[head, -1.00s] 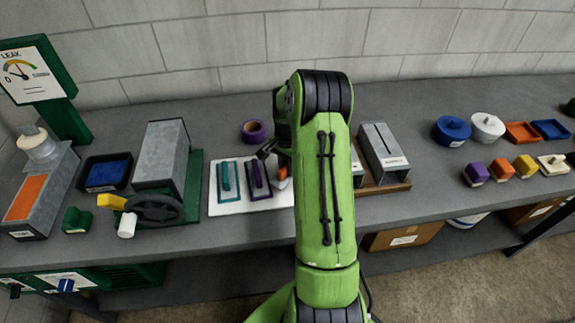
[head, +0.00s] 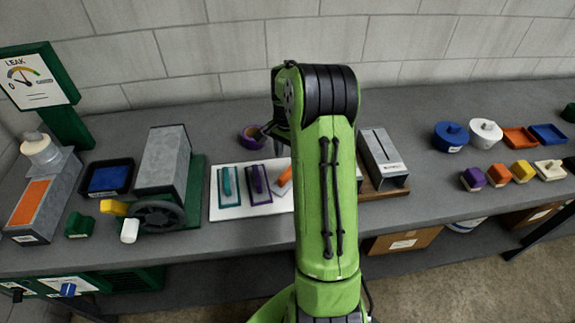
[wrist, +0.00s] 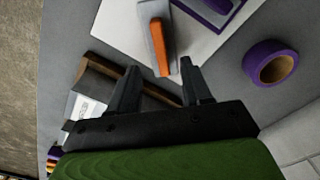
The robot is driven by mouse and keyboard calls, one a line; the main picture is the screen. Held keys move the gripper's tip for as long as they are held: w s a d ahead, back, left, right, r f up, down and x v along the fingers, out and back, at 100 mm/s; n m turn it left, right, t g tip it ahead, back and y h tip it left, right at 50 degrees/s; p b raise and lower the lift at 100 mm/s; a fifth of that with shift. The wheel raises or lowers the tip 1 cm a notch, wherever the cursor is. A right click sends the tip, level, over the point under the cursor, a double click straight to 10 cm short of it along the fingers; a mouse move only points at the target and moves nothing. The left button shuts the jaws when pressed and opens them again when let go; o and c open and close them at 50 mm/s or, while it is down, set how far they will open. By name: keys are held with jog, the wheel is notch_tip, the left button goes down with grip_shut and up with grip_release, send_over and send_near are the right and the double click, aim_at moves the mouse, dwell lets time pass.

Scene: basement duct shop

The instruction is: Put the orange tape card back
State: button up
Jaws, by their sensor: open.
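The orange tape card (head: 285,176) is a grey plate with an orange handle. It lies at the right of the white board (head: 225,208), partly hidden by my arm in the head view. In the wrist view the card (wrist: 160,50) lies on the board near its edge, just beyond my fingertips. My gripper (wrist: 158,84) is open, with nothing between its fingers, and apart from the card. In the head view most of the gripper is hidden behind my arm. A teal card (head: 228,186) and a purple card (head: 258,184) lie left of the orange one.
A purple tape roll (head: 251,138) stands behind the board. A grey slotted box (head: 385,158) on a wooden base (head: 388,190) is to the right. A grey block with a handwheel (head: 158,214) stands left. Several coloured pieces are at far right; bench between them is bare.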

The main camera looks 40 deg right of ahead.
jog(key=s+a+r+n+t+h, duration=0.1)
jog(key=s+a+r+n, duration=0.25)
jog(key=a+r, duration=0.5)
jog(key=s+a+r+n+t+h, duration=0.1)
jog(key=s+a+r+n+t, duration=0.2)
jog(key=a+r, duration=0.55)
jog(key=s+a+n+t+y, duration=0.1)
jog(key=s+a+n+y, duration=0.1)
jog(key=s+a+n, duration=0.7)
jog(key=s, duration=0.4)
jog(key=shift+s+t, duration=0.2)
jog(key=shift+t, duration=0.1)
jog(key=shift+f, duration=0.1)
